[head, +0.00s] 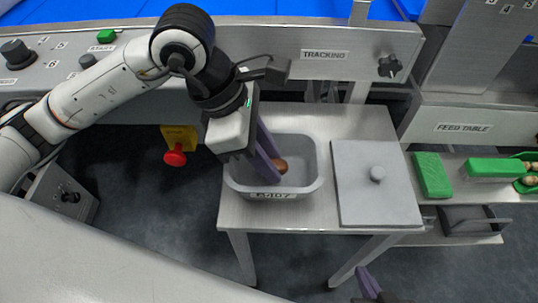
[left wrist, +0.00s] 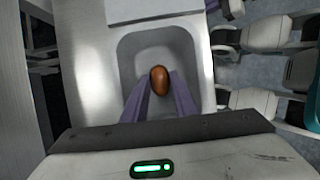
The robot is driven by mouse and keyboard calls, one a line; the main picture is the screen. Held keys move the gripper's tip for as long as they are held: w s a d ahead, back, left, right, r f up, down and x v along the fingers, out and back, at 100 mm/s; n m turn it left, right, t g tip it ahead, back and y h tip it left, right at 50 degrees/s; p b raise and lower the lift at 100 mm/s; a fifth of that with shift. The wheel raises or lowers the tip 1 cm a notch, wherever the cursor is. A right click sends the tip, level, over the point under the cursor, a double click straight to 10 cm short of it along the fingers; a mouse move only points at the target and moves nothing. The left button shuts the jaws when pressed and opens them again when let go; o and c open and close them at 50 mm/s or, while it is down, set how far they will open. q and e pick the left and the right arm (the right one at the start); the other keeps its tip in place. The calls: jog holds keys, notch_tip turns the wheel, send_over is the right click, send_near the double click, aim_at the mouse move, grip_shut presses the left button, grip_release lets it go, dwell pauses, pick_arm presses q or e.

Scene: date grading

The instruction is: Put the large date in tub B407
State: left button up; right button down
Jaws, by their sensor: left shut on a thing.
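The large date (head: 281,166) is brown and oval. It also shows in the left wrist view (left wrist: 159,79), between the purple fingertips. My left gripper (head: 272,160) is shut on the date and holds it over or inside the grey tub B407 (head: 313,184); I cannot tell how far it is above the tub's floor. The tub shows in the left wrist view (left wrist: 122,52) around the date, with no other thing seen in it. My right gripper (head: 368,283) shows only in part at the bottom edge, and its opening is unclear.
The tub stands on a small metal table (head: 368,122), beside a flat grey lid (head: 376,190) with a knob. Green trays (head: 433,175) stand to the right, some with dates. A red stop button (head: 175,157) and a control panel (head: 100,50) are at the left.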

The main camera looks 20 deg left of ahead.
pick_arm(q)
jog(key=shift+f+b, duration=0.8)
jog(key=shift+f, duration=0.05)
pick_arm(e)
jog(key=shift+f, duration=0.6)
pick_arm(q)
jog(key=o, duration=0.7)
jog(key=shift+o, duration=0.2)
jog(key=p+v, duration=0.1)
jog(key=v, duration=0.9)
jog(key=shift+r+p, duration=0.15)
jog(key=shift+p, duration=0.15)
pick_arm(e)
jog(key=shift+s+r, duration=0.15)
jog(key=shift+r, duration=0.75)
